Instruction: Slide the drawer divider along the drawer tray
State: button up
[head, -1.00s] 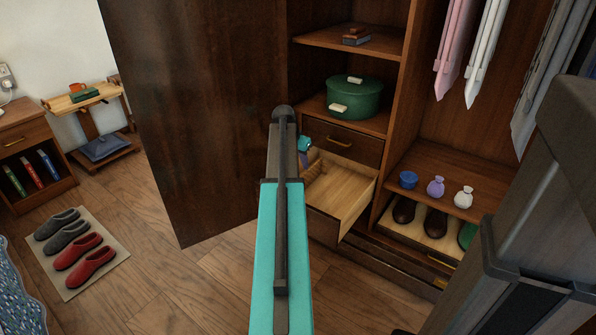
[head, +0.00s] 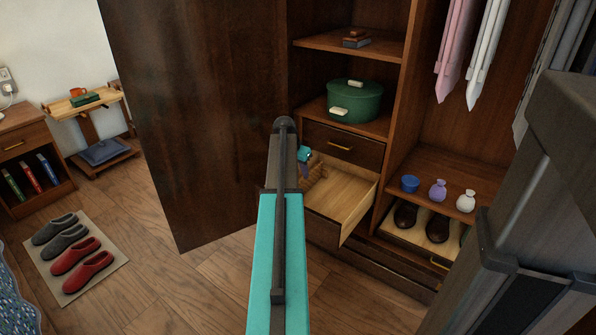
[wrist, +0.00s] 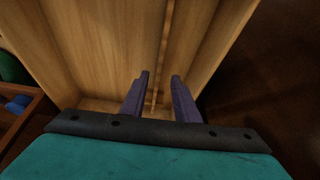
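The open wooden drawer tray (head: 345,195) sticks out of the armoire below a closed drawer. The drawer divider (wrist: 160,58) appears in the wrist view as a thin upright wooden strip running along the tray. In the head view its brownish edge (head: 315,176) shows at the tray's left side, partly hidden by my arm. My gripper (wrist: 158,98) is open over the tray, its two dark purple fingers apart on either side of the strip's near end. I cannot tell whether they touch it. In the head view only my gripper's teal body (head: 304,154) and a bit of finger show.
The armoire's open door (head: 190,120) stands left of my arm. A green pot (head: 354,101) sits on the shelf above the drawers. A blue cup (head: 410,184) and small pouches (head: 437,190) stand right of the tray, above a shoe tray (head: 425,231).

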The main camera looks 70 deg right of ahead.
aim_at(305, 185)
jog(key=b+x, duration=0.3)
jog(key=x, duration=0.8)
jog(key=shift+b, duration=0.3)
grip_shut()
